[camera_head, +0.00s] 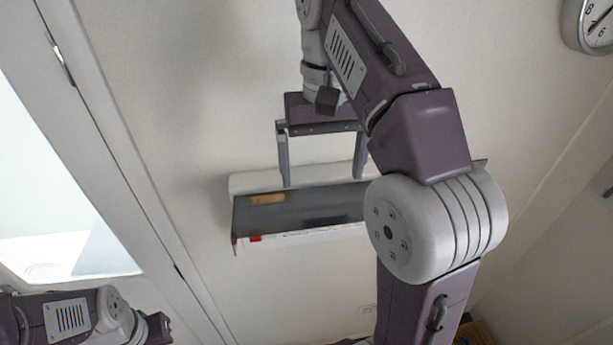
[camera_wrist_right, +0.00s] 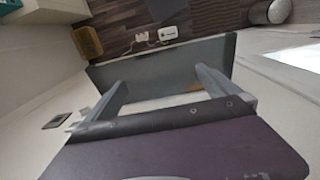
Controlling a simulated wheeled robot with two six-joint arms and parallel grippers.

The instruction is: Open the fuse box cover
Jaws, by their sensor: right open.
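The fuse box (camera_head: 250,182) is a long white box on the pale wall, in the middle of the head view. Its dark grey cover (camera_head: 310,212) shows as a wide panel standing out from the white body, with a yellow label and a red mark along its edge. My right gripper (camera_head: 322,183) is open, its two fingers spread and pointing down at the box behind the cover. In the right wrist view the fingertips reach the grey cover (camera_wrist_right: 150,72); I cannot tell whether they touch. My right arm hides the box's right part. Only left arm links show at bottom left.
A bright window (camera_head: 60,190) with a pale frame is at the left. A round clock (camera_head: 590,25) hangs at top right. In the right wrist view, a wooden box (camera_wrist_right: 87,42) and white sockets (camera_wrist_right: 167,33) lie beyond the cover. The wall around the fuse box is mostly bare.

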